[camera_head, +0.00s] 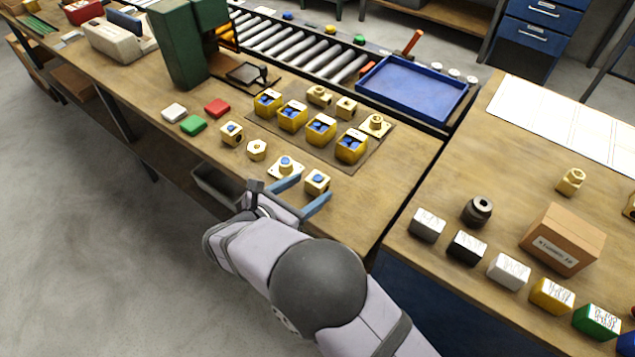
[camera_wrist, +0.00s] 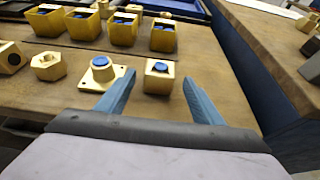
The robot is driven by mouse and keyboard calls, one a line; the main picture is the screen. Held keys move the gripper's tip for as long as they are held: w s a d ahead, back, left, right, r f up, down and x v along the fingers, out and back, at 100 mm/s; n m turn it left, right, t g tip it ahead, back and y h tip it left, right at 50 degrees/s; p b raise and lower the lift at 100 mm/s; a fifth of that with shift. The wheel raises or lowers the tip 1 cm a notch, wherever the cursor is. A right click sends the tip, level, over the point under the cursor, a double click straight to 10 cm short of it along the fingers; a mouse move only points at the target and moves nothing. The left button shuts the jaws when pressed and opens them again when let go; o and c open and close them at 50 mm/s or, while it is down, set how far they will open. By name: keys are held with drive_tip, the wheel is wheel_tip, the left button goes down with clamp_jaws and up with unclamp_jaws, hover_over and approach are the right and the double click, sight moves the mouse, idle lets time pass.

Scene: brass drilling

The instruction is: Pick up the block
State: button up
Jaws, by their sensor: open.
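A small brass block (camera_head: 317,182) with a blue round top sits on the wooden bench near its front edge. My gripper (camera_head: 303,195) is open and empty, with blue fingers on either side of the block's near side. It also shows in the wrist view (camera_wrist: 160,98). A brass flanged piece (camera_head: 286,168) with a blue top stands just left of the block, close to the left finger.
Several yellow bins (camera_head: 321,129) stand on a mat behind. A blue tray (camera_head: 412,90) is at the back. The bench edge and a gap lie to the right.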

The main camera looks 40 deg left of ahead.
sight(312, 185)
drive_tip(key=shift+p+x, duration=0.55)
drive_tip(key=shift+x, duration=1.85)
drive_tip(key=shift+s, duration=0.1)
drive_tip(key=c, duration=1.4)
drive_tip(key=shift+a, duration=0.1)
clamp_jaws()
drive_tip(key=shift+r, duration=0.1)
drive_tip(key=shift+r, duration=0.1)
wheel_tip(312, 185, up, 10)
drive_tip(key=shift+f+b, duration=0.1)
drive_tip(key=shift+b, duration=0.45)
